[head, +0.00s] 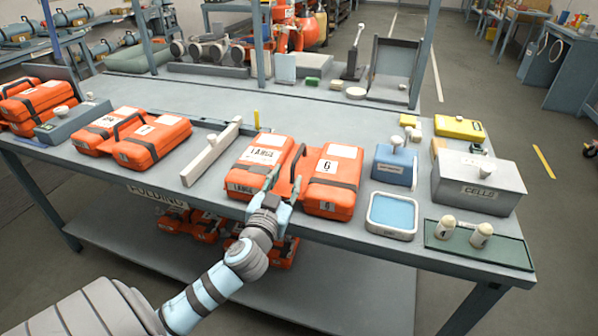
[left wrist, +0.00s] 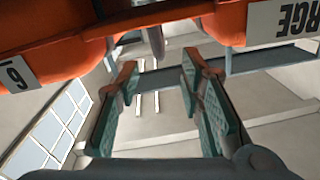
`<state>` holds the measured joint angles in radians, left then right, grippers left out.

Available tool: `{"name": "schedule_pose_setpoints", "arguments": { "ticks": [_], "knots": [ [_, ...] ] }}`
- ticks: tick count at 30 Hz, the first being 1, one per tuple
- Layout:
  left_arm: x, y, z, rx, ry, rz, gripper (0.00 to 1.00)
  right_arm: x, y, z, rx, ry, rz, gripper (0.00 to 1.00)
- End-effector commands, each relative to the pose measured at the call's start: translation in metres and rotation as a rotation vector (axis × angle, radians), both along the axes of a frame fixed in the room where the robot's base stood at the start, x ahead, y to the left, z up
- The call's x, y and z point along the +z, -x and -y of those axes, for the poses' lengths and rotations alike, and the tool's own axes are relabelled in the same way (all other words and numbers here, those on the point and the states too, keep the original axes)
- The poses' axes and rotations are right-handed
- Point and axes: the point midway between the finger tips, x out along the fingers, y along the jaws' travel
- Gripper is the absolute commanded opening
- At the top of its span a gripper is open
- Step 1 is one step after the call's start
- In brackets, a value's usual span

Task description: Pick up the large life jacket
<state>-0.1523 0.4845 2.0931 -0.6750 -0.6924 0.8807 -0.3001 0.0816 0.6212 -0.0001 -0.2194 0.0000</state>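The large life jacket (head: 253,172) is an orange folded pack on the table, with a white LARGE label on its left half and a 6 on its right half. A dark handle (head: 297,160) shows between the halves. In the left wrist view its orange underside (left wrist: 210,22) fills the top, with the LARGE label upside down. My left gripper (head: 284,186) is at the jacket's near edge, in front of the gap between the halves. Its two green-padded fingers (left wrist: 158,75) are apart with nothing between them. Whether they touch the jacket cannot be told. My right gripper is out of view.
Another orange jacket (head: 130,138) lies left, beyond a grey upright divider (head: 212,152); more orange packs (head: 35,100) sit far left. Right are a blue box (head: 394,166), a blue-filled tray (head: 391,215) and a grey CELLS box (head: 478,183). More orange packs lie on the lower shelf.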

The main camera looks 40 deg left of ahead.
Motion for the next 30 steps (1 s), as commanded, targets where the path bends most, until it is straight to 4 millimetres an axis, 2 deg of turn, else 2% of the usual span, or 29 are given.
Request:
{"name": "schedule_pose_setpoints", "arguments": {
  "ticks": [3,10,16,23,24,30],
  "knots": [
    [0.000,-0.023,-0.010,0.001,0.002,0.001,0.35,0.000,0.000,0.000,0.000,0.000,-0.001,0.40],
    [0.001,-0.048,-0.019,0.000,0.001,0.000,0.35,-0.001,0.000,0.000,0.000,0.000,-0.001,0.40],
    [0.003,-0.083,-0.033,0.001,0.001,0.000,0.35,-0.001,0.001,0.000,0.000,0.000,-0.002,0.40],
    [0.002,-0.089,-0.036,0.000,0.001,-0.003,0.35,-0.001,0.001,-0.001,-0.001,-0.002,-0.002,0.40],
    [0.002,-0.089,-0.036,0.000,0.001,-0.003,0.33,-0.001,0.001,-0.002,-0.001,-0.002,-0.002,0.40],
    [0.002,-0.089,-0.036,0.000,0.001,-0.003,0.01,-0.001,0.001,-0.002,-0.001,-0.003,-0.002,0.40]
  ]
}}
